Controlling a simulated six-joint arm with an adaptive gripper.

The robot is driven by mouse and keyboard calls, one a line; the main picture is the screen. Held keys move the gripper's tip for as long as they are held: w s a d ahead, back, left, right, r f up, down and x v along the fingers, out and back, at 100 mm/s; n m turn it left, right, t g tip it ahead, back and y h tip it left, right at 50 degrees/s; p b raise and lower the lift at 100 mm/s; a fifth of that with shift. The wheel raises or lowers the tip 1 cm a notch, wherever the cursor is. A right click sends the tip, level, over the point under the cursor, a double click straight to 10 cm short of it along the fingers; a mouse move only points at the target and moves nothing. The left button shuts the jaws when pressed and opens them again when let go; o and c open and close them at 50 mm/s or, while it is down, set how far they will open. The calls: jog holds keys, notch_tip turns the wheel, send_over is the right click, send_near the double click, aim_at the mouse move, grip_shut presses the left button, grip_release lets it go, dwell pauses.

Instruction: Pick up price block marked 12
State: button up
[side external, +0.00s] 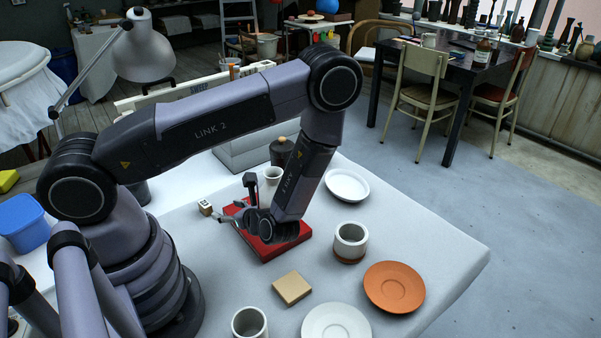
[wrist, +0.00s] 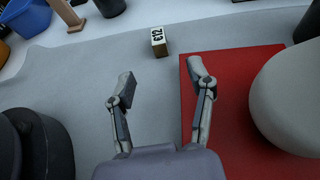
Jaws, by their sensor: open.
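The price block (wrist: 159,41) is a small pale block with dark marking that reads as £12, standing on the pale cloth just left of the red board's edge in the wrist view. In the side external view the block (side external: 205,208) is at the left of the red board (side external: 268,246). My gripper (wrist: 161,76) is open and empty in the wrist view, with the block beyond its fingertips and between their lines. In the side external view my gripper (side external: 236,200) is low over the red board, its fingers toward the block and apart from it.
A white cup (side external: 272,175) and dark jar (side external: 281,152) stand behind the board. A large pale round thing (wrist: 290,95) is right of my fingers. A tan block (side external: 291,288), another cup (side external: 350,238) and a terracotta saucer (side external: 394,287) are nearer. Cloth around the price block is clear.

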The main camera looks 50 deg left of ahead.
aim_at(208, 206)
jog(key=shift+s+a+f, duration=0.2)
jog(key=shift+f, duration=0.2)
jog(key=x, duration=1.3)
jog(key=shift+s+a+f, duration=0.1)
jog(key=shift+a+f, duration=0.05)
jog(key=shift+f, duration=0.05)
jog(key=shift+c, duration=0.2)
jog(key=c, duration=0.9)
